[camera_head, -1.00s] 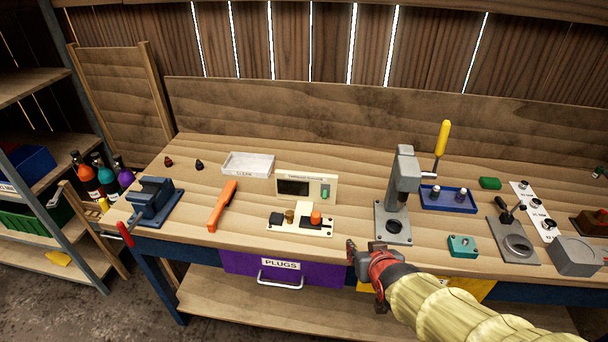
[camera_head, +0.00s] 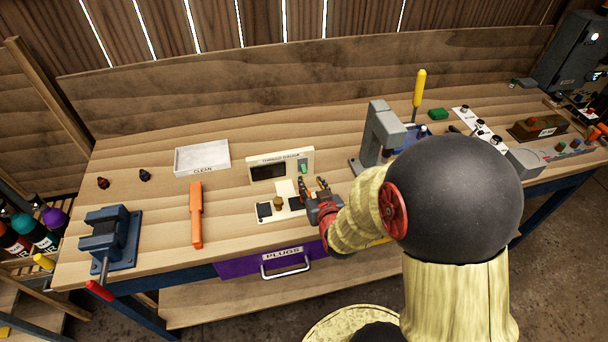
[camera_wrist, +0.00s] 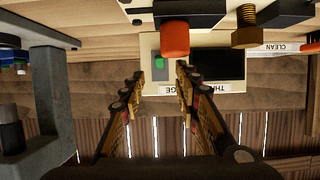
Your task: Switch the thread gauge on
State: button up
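The thread gauge (camera_head: 252,162) is a cream upright panel with a dark screen on the bench. Its label reads upside down in the wrist view, with the screen (camera_wrist: 217,64) beside it. A small green switch (camera_head: 303,168) sits on the panel's right side; it shows in the wrist view (camera_wrist: 158,63) between my fingertips. My gripper (camera_head: 312,183) is open and empty, its fingers pointing at the switch side of the panel. I cannot tell whether they touch it. In front of the panel is a cream plate (camera_head: 262,217) with dark blocks and a brass plug (camera_head: 279,203).
An orange cylinder (camera_wrist: 175,38) stands close to my fingers. A grey press (camera_head: 380,135) stands to the right. An orange tool (camera_head: 196,215), a white CLEAN tray (camera_head: 203,158) and a blue vise (camera_head: 110,235) are left. Bare bench lies between tool and vise.

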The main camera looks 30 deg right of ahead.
aim_at(304, 171)
jog(key=b+x, duration=0.1)
jog(key=x, duration=0.6)
jog(key=shift+w+d+f, duration=0.1)
jog(key=shift+w, duration=0.1)
jog(key=shift+c, duration=0.5)
grip_shut()
